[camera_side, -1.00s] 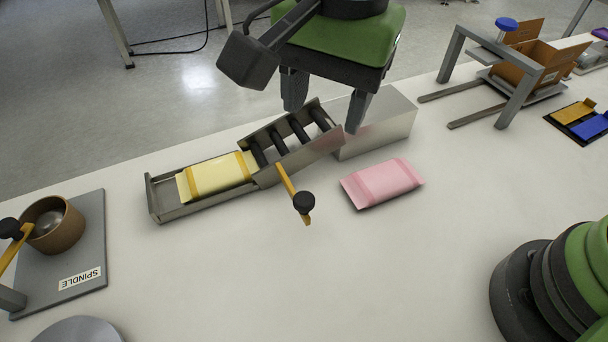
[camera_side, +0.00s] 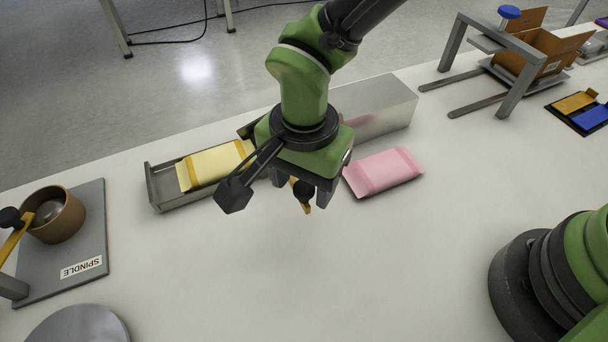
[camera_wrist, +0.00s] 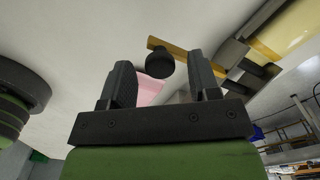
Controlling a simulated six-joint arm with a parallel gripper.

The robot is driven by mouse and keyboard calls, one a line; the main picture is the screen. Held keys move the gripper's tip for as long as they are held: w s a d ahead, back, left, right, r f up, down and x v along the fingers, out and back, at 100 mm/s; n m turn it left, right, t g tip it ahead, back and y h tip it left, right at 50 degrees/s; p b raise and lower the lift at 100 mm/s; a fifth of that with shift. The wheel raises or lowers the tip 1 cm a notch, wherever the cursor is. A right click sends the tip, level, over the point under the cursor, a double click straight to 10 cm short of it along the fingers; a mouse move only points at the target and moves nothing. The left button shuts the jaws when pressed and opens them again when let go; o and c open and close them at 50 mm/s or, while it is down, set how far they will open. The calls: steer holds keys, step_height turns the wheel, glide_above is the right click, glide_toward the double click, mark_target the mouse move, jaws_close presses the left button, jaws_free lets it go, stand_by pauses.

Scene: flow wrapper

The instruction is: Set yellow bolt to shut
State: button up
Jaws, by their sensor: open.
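The yellow bolt (camera_side: 307,208) is a narrow yellow bar with a black knob (camera_side: 304,190) at the front of the metal chute. In the side view my gripper hides most of the bar and part of the chute. The wrist view shows the yellow bar (camera_wrist: 180,50) and its black knob (camera_wrist: 160,61), which appears between and beyond my fingertips. My gripper (camera_wrist: 161,75) is open and empty, with its fingers apart on either side of the knob in that view. I cannot tell whether either finger touches it.
A yellow packet (camera_side: 214,166) lies in the chute tray (camera_side: 163,190). A pink packet (camera_side: 384,171) lies on the table to the right of my gripper, close by. A metal block (camera_side: 375,105) stands behind. The table in front is clear. A spindle plate (camera_side: 88,235) is at left.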

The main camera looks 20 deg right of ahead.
jaws_close()
steer(key=w, duration=0.7)
steer(key=shift+w+a, duration=0.1)
steer(key=shift+w, duration=0.9)
jaws_free()
step_height(320, 180, up, 10)
